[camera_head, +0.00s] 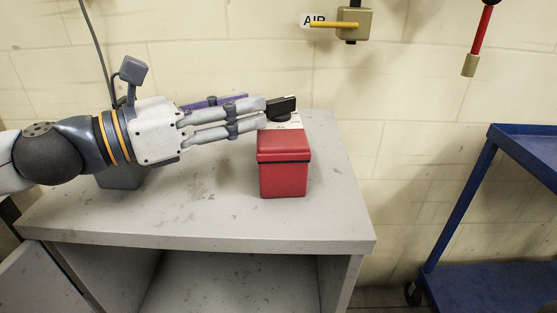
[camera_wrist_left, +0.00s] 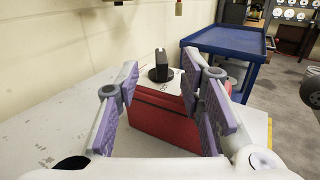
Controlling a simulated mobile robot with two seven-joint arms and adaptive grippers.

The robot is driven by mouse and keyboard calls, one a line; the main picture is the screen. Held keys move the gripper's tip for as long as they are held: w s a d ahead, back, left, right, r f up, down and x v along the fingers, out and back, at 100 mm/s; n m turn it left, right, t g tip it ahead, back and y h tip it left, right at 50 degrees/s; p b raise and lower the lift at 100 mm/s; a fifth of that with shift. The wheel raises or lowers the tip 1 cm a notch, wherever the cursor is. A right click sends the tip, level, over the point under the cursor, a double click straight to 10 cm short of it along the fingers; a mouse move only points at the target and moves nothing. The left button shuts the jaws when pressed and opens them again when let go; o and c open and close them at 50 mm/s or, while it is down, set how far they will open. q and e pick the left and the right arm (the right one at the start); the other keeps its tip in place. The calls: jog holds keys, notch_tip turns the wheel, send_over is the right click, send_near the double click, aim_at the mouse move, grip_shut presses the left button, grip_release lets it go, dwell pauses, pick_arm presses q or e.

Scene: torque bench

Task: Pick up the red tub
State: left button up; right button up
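The red tub (camera_head: 283,178) is a boxy container with a red lid, standing upright on the grey bench near its right side. It also shows in the left wrist view (camera_wrist_left: 160,122), between and beyond the fingers, which hide parts of its sides. My left gripper (camera_head: 264,111) reaches in from the left, its fingertips by the tub's far left top edge. In the left wrist view the fingers (camera_wrist_left: 163,82) are spread apart with purple pads. I cannot tell whether a finger touches the tub. My right gripper is not in view.
A black knob (camera_head: 281,105) on a pale base stands just behind the tub, close to my fingertips. The grey bench top (camera_head: 220,215) is clear in front and to the left. A blue cart (camera_head: 495,285) stands to the right. A valve (camera_head: 352,22) hangs on the wall.

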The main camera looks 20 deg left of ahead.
aim_at(269, 101)
pick_arm(q)
jog(key=x, duration=0.5)
jog(key=shift+w+b, duration=0.1)
jog(key=shift+b, duration=0.2)
grip_shut()
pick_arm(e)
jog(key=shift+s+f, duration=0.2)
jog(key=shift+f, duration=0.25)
